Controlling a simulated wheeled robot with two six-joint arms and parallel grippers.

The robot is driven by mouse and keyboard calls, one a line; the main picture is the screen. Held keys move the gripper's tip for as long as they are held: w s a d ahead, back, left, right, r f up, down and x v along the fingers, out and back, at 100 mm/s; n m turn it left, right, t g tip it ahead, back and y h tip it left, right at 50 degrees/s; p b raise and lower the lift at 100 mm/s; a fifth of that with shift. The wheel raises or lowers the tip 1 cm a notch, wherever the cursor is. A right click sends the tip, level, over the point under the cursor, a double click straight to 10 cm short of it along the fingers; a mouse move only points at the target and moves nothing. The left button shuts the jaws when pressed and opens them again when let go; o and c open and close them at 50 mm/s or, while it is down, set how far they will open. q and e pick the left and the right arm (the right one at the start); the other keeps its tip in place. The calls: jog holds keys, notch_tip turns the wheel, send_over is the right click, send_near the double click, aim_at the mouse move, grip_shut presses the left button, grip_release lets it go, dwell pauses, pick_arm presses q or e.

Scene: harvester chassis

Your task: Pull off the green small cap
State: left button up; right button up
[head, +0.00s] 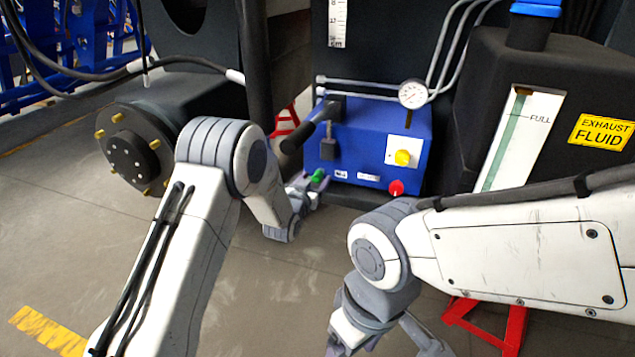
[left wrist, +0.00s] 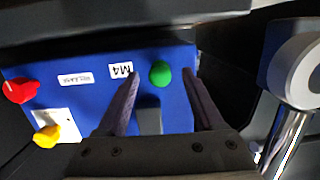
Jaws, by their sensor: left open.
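The green small cap (head: 318,176) is round and sits on the lower left front of the blue box (head: 372,125). In the left wrist view the cap (left wrist: 160,73) shows between the two fingertips, near the label M4. My left gripper (head: 309,182) is open right at the cap, its fingers (left wrist: 161,77) one on each side. I cannot tell whether they touch it. My right gripper (head: 388,343) hangs low at the bottom edge, away from the box; its fingertips are cut off.
A red knob (head: 396,187) and a yellow knob (head: 402,157) sit on the box's front. A black lever handle (head: 300,137) juts out above the cap. A gauge (head: 412,93) and grey pipes are above. The exhaust fluid tank (head: 565,110) stands at right.

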pick_arm(q)
jog(key=shift+x, duration=1.3)
grip_shut()
jog(key=c, duration=0.8)
grip_release()
grip_shut()
jog(key=shift+f+v, duration=0.15)
jog(key=shift+v, duration=0.85)
jog(key=shift+f+v, duration=0.15)
jog(key=shift+v, duration=0.8)
